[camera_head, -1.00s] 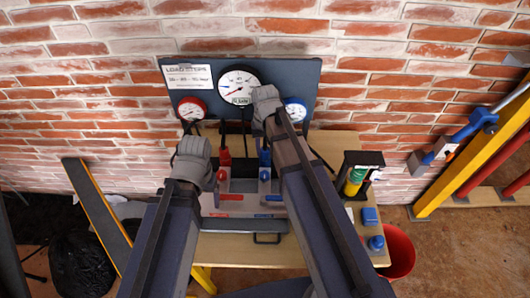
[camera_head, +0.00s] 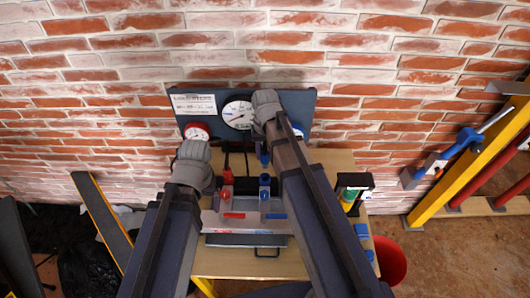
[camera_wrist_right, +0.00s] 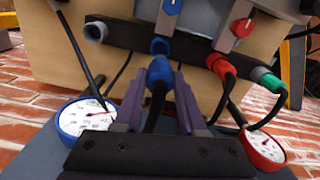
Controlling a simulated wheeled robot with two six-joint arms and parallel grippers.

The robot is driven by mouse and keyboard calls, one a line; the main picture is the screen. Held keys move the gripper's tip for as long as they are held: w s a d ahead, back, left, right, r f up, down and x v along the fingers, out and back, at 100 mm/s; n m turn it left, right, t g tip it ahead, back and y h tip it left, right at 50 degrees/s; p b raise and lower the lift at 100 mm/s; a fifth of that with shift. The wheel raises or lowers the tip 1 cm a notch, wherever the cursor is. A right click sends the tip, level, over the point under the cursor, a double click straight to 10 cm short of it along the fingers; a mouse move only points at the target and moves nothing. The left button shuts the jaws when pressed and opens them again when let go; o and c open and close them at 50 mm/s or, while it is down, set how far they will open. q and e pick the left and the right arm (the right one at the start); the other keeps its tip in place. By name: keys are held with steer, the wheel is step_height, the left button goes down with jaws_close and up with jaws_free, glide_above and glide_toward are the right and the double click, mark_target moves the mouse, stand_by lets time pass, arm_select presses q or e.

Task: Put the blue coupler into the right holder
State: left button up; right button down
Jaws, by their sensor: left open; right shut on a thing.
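The blue coupler (camera_wrist_right: 158,72), with a black hose, is between the fingers of my right gripper (camera_wrist_right: 161,88) in the right wrist view. The gripper is shut on it. The coupler's tip is at a blue-ringed port (camera_wrist_right: 160,46); I cannot tell whether they touch. An empty-looking grey round holder (camera_wrist_right: 95,31) sits at the left end of the same dark bar in this view. In the head view the right forearm hides its fingers. My left gripper (camera_head: 205,182) is left of the red fittings, its fingers mostly hidden; it is open and holds nothing visible.
A red coupler (camera_wrist_right: 219,65) and a green one (camera_wrist_right: 269,81) are on the bar, with hoses hanging close by. The gauge panel (camera_head: 296,101) stands behind. A red bucket (camera_head: 391,262) is at right.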

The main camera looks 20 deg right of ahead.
steer(key=shift+r, duration=0.15)
step_height(320, 180, up, 3)
steer(key=p, duration=0.2)
steer(key=shift+f+p, duration=0.2)
steer(key=shift+p, duration=0.1)
steer(key=shift+f, duration=0.1)
steer(key=s+d, duration=0.2)
steer(key=d, duration=0.7)
steer(key=shift+s+d, duration=0.3)
steer(key=shift+s, duration=0.05)
stand_by(0.5)
steer(key=shift+d, duration=0.1)
steer(key=d, duration=0.1)
steer(key=s+d, duration=0.1)
steer(key=d, duration=0.1)
steer(key=shift+d, duration=0.3)
stand_by(0.4)
